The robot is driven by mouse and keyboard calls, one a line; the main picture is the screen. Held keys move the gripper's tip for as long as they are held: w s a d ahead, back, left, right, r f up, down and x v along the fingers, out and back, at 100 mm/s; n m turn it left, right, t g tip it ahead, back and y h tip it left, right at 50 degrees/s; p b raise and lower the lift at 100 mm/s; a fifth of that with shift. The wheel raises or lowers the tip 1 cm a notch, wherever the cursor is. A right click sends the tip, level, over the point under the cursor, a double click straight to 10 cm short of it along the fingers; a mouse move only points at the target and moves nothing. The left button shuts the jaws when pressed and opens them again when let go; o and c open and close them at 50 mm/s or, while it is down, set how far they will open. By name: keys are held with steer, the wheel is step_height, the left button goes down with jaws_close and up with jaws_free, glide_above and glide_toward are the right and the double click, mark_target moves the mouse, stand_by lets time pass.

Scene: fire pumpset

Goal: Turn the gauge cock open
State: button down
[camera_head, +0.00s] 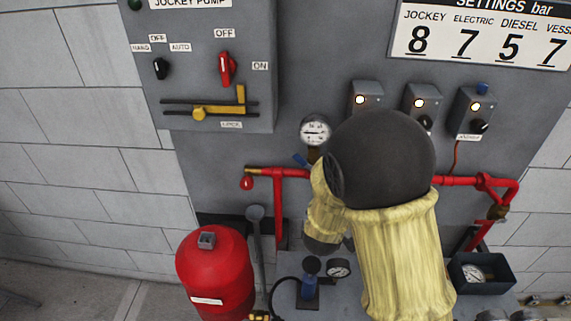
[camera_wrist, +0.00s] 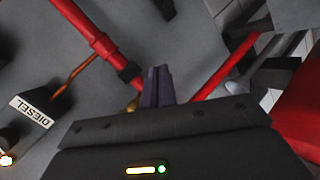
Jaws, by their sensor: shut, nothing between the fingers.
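The round white-faced pressure gauge (camera_head: 315,130) is on the grey panel in the head view. A small blue lever (camera_head: 300,160), which looks like the gauge cock handle, shows just below it, partly hidden by my arm. My gripper (camera_wrist: 158,72) shows in the wrist view with its dark fingers together and nothing between them. A small brass fitting (camera_wrist: 132,105) shows just left of the fingers, partly covered; I cannot tell whether it belongs to the cock or whether the fingers touch it. In the head view my arm hides much of the area right of the lever.
A red pipe (camera_head: 277,173) crosses the panel below the gauge; red pipe (camera_wrist: 90,33) also passes near my fingers in the wrist view. A red cylinder (camera_head: 215,270) stands at lower left. Switch boxes (camera_head: 472,110) line the upper right. A DIESEL label (camera_wrist: 31,112) shows in the wrist view.

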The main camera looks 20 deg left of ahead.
mark_target(304, 163)
steer(key=s+a+r+n+t, duration=0.1)
steer(key=s+a+n+t, duration=0.2)
steer(key=a+n, duration=0.3)
steer(key=s+a+r+n+t, duration=0.1)
steer(key=s+a+n+t, duration=0.3)
steer(key=a+n+t, duration=0.1)
steer(key=shift+s+a+n, duration=0.2)
steer(key=shift+a+n, duration=0.7)
steer(key=shift+a, duration=0.3)
steer(key=shift+r, duration=0.1)
steer(key=w+r+p, duration=0.1)
steer(key=w+p, duration=0.1)
steer(key=w, duration=0.1)
steer(key=w+d+r+p, duration=0.1)
steer(key=w+r+p, duration=0.1)
steer(key=w, duration=0.2)
steer(key=w+d+r+p, duration=0.1)
steer(key=w+p, duration=0.1)
steer(key=w, duration=0.1)
steer(key=shift+w+d+r, duration=0.2)
steer(key=shift+w+r, duration=0.05)
